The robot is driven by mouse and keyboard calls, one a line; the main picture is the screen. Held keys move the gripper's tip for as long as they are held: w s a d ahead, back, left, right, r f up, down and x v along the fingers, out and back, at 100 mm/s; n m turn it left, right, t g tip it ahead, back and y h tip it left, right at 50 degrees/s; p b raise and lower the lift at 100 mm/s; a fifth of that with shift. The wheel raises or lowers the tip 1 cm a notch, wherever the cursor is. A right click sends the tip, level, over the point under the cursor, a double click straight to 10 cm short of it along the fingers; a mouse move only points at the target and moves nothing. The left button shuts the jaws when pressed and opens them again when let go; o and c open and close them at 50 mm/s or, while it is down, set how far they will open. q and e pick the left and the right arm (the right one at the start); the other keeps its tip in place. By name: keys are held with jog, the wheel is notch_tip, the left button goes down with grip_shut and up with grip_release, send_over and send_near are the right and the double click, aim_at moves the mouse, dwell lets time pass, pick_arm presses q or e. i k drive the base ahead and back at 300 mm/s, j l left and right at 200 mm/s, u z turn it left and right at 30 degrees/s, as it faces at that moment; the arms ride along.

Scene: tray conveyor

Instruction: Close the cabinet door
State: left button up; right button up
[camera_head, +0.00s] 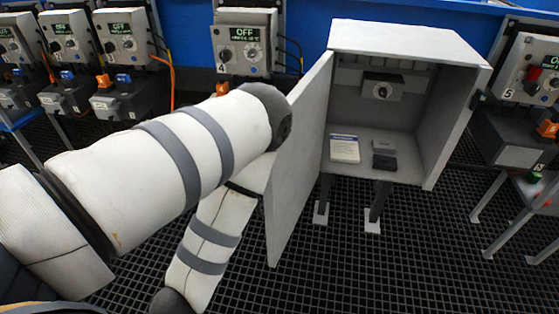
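The grey cabinet (465,100) stands right of centre on legs, with its front open towards me. Its door (299,165) is hinged on the cabinet's left side and stands wide open, swung out towards me. My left arm comes in from the left and bends behind the door's outer face. My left gripper is not visible; the forearm runs down and left, and the door may hide part of the arm. My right gripper is not in view.
Inside the cabinet are a white box (344,149), a dark small block (384,162) and a mounted device (382,87). Control units marked OFF (245,42) line the back left. Another unit (530,70) stands at right. Dark grating floor (400,265) is clear in front of the cabinet.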

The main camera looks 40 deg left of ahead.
aim_at(295, 174)
jog(key=i+j+z, duration=0.1)
jog(key=j, duration=0.5)
jog(key=i+j, duration=0.1)
jog(key=j, duration=0.45)
jog(key=i+j+z, duration=0.15)
jog(key=j, duration=0.45)
